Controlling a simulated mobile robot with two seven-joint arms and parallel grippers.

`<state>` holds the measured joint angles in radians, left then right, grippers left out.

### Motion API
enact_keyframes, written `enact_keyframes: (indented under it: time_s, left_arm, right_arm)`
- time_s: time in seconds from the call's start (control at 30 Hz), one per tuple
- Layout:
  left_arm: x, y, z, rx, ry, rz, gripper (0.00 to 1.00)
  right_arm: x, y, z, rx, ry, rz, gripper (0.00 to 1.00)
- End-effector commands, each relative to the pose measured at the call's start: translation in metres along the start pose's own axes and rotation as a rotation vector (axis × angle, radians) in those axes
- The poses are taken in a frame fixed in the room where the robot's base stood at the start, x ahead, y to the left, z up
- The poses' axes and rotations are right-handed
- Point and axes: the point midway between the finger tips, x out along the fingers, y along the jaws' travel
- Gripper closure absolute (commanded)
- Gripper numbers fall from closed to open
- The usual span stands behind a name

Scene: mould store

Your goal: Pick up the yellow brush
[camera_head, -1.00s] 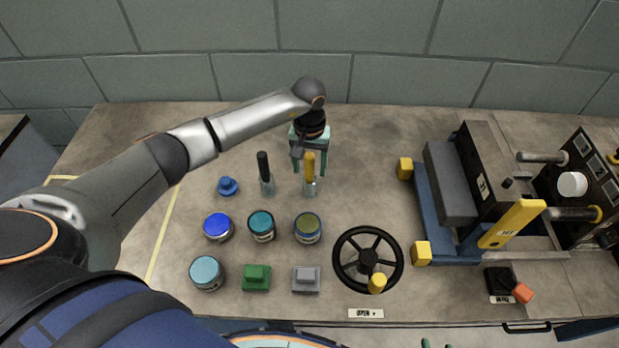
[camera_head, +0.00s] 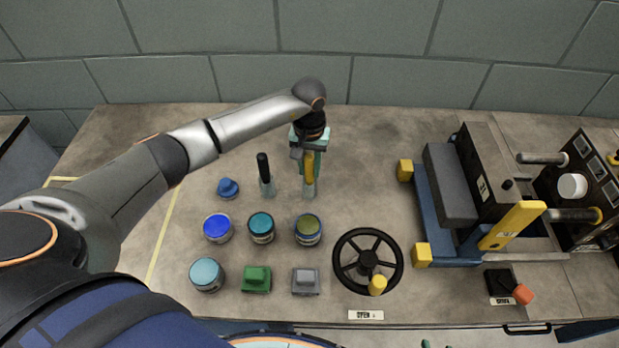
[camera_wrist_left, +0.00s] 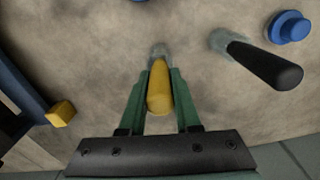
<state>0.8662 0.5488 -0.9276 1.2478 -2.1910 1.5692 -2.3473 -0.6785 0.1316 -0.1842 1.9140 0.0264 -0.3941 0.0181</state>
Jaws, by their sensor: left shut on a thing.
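The yellow brush (camera_head: 310,168) stands upright on the bench in a clear holder (camera_head: 309,190), handle up. My left gripper (camera_head: 309,156) is at its handle from behind, with the fingers closed around it. In the left wrist view the yellow handle (camera_wrist_left: 159,92) lies between the two green fingers (camera_wrist_left: 160,98), which touch its sides. The brush's lower end is still in the holder. My right gripper is not in view.
A black-handled brush (camera_head: 264,170) in a clear holder stands just left. A blue knob-like piece (camera_head: 228,188), several paint jars (camera_head: 261,227), a green block (camera_head: 256,279) and a grey block (camera_head: 305,281) lie nearby. A black handwheel (camera_head: 367,261) and a blue-framed machine (camera_head: 440,220) are to the right.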

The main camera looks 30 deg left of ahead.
Motion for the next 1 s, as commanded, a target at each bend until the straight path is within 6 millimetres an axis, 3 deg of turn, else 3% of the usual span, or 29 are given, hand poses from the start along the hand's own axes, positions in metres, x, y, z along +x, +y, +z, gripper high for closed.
enact_keyframes:
  time_s: [0.17, 0.5, 0.7, 1.0]
  left_arm:
    - [-0.005, 0.000, -0.001, 0.000, 0.002, 0.001, 1.00]
    - [-0.068, 0.000, -0.002, 0.001, 0.006, 0.001, 1.00]
    - [-0.094, 0.000, -0.001, 0.000, 0.002, 0.000, 1.00]
    - [-0.101, 0.000, 0.000, 0.000, 0.000, 0.000, 1.00]
  right_arm:
    - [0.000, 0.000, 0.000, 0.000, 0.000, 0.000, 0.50]
    - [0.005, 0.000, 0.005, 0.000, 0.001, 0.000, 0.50]
    - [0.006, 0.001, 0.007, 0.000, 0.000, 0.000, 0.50]
    - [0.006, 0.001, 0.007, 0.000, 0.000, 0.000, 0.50]
